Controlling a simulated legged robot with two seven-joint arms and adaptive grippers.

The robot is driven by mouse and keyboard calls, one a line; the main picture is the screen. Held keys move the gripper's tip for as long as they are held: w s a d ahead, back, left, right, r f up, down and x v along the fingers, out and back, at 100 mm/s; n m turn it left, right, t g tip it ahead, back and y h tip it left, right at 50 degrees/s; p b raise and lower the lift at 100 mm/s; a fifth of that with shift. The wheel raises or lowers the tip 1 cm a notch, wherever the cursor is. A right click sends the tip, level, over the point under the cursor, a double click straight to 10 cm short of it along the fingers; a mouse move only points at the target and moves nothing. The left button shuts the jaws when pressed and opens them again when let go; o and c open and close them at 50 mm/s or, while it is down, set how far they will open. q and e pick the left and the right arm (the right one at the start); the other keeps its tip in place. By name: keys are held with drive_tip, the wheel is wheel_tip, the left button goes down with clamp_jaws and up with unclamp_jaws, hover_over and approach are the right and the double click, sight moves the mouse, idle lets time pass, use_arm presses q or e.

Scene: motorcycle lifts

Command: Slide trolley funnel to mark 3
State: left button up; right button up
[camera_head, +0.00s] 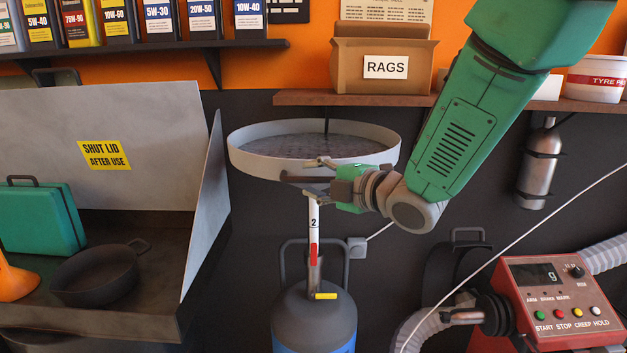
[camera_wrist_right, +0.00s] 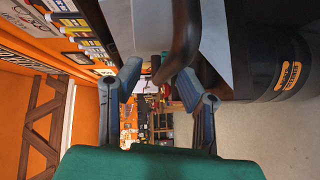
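The trolley funnel is a wide, shallow round pan (camera_head: 247,158) with a pale rim and a dark mesh inside. It stands on a white pole (camera_head: 313,214) that rises from a grey and blue tank (camera_head: 314,318). My right gripper (camera_head: 308,175) is just below the pan's front rim, at the pole's top. In the right wrist view, its fingers (camera_wrist_right: 160,82) are apart, with a dark bar (camera_wrist_right: 183,42) between them. I see no clear grip. My left gripper is out of view.
A grey metal bin (camera_head: 150,190) with a pan (camera_head: 95,275) and a green case (camera_head: 40,218) stands at left. A red control box (camera_head: 545,300) with a hose is at lower right. A shelf (camera_head: 300,97) with a rags box (camera_head: 383,68) is behind.

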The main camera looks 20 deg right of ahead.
drive_tip(key=shift+w+f, duration=0.2)
drive_tip(key=shift+w, duration=0.1)
drive_tip(key=shift+s+d, duration=0.2)
drive_tip(key=shift+d, duration=0.1)
drive_tip(key=v, duration=1.1)
drive_tip(key=shift+s, duration=0.5)
drive_tip(key=shift+w+r, duration=0.1)
drive_tip(key=shift+r, duration=0.05)
